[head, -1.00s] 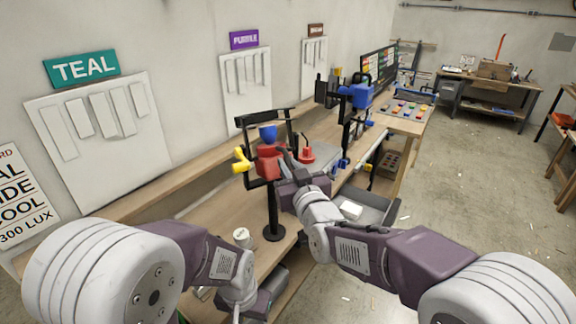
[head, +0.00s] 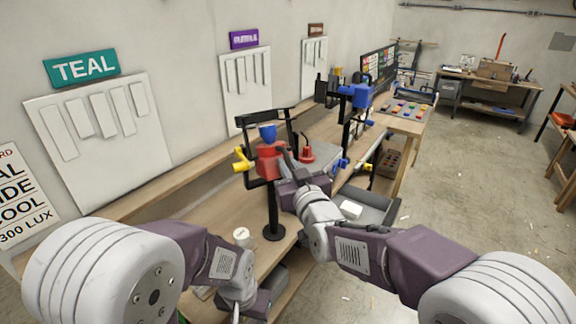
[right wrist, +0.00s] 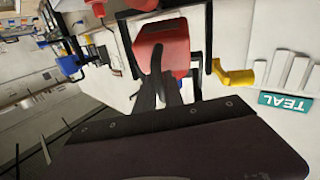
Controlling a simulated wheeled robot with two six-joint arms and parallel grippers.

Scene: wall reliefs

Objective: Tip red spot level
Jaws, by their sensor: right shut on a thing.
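The red spot (head: 270,162) sits in a black yoke on a black stand on the bench. It has a blue part (head: 268,132) at its top and a yellow knob (head: 243,160) at its left side. My right gripper (head: 284,160) is at the red spot's right side, shut on it. In the right wrist view the dark fingers (right wrist: 160,90) meet at the red housing (right wrist: 163,45); the exact grip point is partly hidden. The yellow knob also shows there (right wrist: 233,75). My left gripper (head: 262,302) hangs low at the bench's front edge, its fingers not clear.
A blue lamp (head: 356,95) on a stand is farther along the bench.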

